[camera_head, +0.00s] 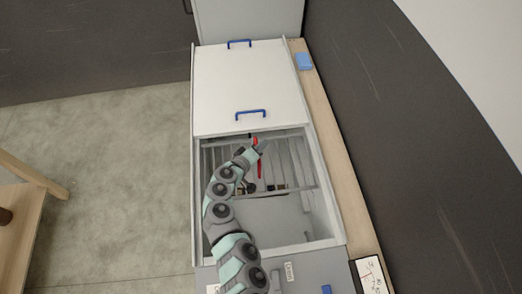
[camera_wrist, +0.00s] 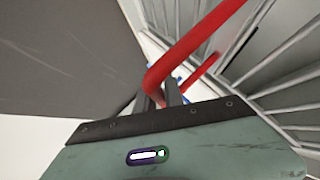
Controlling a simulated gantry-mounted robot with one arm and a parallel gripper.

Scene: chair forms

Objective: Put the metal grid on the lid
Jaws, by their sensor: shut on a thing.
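The metal grid (camera_head: 299,165), a grey frame of thin parallel bars with a red handle (camera_head: 260,168), shows at the far part of the open box. Its bars also fill the right of the wrist view (camera_wrist: 285,75). My gripper (camera_head: 258,148) is shut on the red handle, whose bent bar (camera_wrist: 195,45) rises from between the fingers (camera_wrist: 160,98). My arm hides part of the grid's left side. The white lid (camera_head: 245,80) lies flat beyond the opening, with a blue handle (camera_head: 250,114) at its near edge and another (camera_head: 239,43) at its far edge.
The open box has a pale rim (camera_head: 331,205) and a light inside. A wooden ledge (camera_head: 335,145) runs along its right, with a blue block (camera_head: 304,61) on it. A dark wall stands farther right. The lid's middle is clear.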

